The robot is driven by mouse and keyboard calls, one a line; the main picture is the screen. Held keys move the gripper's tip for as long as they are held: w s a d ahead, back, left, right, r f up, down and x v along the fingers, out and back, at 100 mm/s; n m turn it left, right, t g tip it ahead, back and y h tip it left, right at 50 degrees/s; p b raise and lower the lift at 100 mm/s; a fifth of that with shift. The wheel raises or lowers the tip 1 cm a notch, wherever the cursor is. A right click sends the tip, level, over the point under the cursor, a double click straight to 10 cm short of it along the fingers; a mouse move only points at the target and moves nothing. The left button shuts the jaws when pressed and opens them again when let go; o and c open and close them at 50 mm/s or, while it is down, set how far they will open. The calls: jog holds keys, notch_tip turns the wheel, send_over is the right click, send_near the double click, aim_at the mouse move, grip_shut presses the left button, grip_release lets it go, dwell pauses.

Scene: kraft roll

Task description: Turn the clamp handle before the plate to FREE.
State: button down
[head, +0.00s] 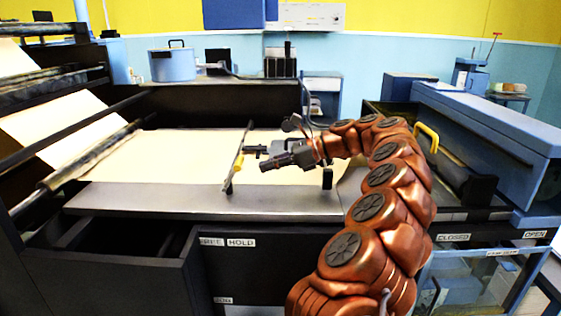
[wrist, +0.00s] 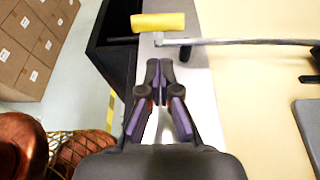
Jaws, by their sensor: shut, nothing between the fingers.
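In the wrist view the bar (wrist: 245,42) runs right from the grip, across the pale paper. My gripper (head: 264,166) is to the right of the grip, apart from it. In the wrist view its fingers (wrist: 160,72) are shut and empty, pointing toward the handle with a small gap. Labels FREE (head: 212,242), partly blurred, and HOLD (head: 240,242) are on the dark front below.
Brown paper (head: 160,160) covers the bed behind a grey front strip (head: 200,199). An open dark drawer (head: 110,240) is at the front left. A yellow loop handle (head: 428,135) is right of my arm, with CLOSED (head: 453,238) and OPEN (head: 535,234) labels. Cartons (wrist: 30,45) stand on the floor.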

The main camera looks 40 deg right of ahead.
jog(key=shift+w+a+r+p, duration=0.2)
jog(key=shift+w+a, duration=0.45)
jog(key=shift+a, duration=0.1)
jog(key=shift+w+a+r+p, duration=0.15)
jog(key=shift+w+a+r, duration=0.05)
jog(key=shift+w+a, duration=0.5)
jog(key=shift+s+d, duration=0.1)
jog(key=shift+a+r+h+p, duration=0.25)
jog(key=shift+r+h+p, duration=0.05)
jog(key=shift+p, duration=0.4)
